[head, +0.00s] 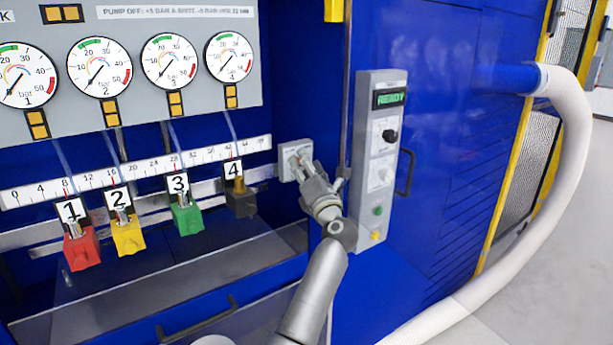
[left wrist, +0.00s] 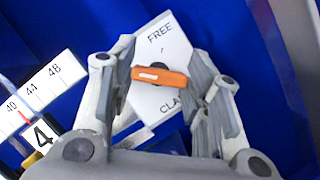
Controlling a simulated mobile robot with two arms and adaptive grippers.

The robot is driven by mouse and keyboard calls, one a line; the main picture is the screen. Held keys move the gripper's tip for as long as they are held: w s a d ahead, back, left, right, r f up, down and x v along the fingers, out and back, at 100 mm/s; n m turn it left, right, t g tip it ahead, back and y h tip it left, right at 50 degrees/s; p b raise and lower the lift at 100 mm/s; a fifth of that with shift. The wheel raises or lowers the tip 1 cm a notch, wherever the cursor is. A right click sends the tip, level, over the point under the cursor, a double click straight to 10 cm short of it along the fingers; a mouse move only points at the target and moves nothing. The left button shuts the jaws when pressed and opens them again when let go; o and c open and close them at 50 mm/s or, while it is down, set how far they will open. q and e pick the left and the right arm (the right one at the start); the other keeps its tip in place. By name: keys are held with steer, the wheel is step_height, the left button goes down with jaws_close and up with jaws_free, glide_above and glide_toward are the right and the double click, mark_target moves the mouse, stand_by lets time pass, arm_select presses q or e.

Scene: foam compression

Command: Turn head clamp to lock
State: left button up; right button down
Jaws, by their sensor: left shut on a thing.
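The head clamp is a light plate (head: 287,174) on the blue machine, right of the number 4 block. In the left wrist view the plate (left wrist: 178,50) reads FREE at the top and CLA, partly hidden, at the bottom. Its orange handle (left wrist: 160,76) lies across the plate, nearly level in that picture, over a dark pivot. My left gripper (head: 304,166) reaches up to the plate from below in the head view and hides the handle there. In the left wrist view its fingers (left wrist: 160,80) are shut on the handle's two ends. My right gripper is not in view.
A grey control box (head: 378,160) showing READY stands just right of my left gripper. Red (head: 82,252), yellow (head: 128,238), green (head: 187,219) and dark (head: 240,204) blocks line a ruler (head: 140,171) at left. A thick white hose (head: 577,130) curves down at right.

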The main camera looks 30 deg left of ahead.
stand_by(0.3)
arm_select(q)
steer(key=o, duration=1)
steer(key=v, duration=1.2)
steer(key=shift+f, duration=0.1)
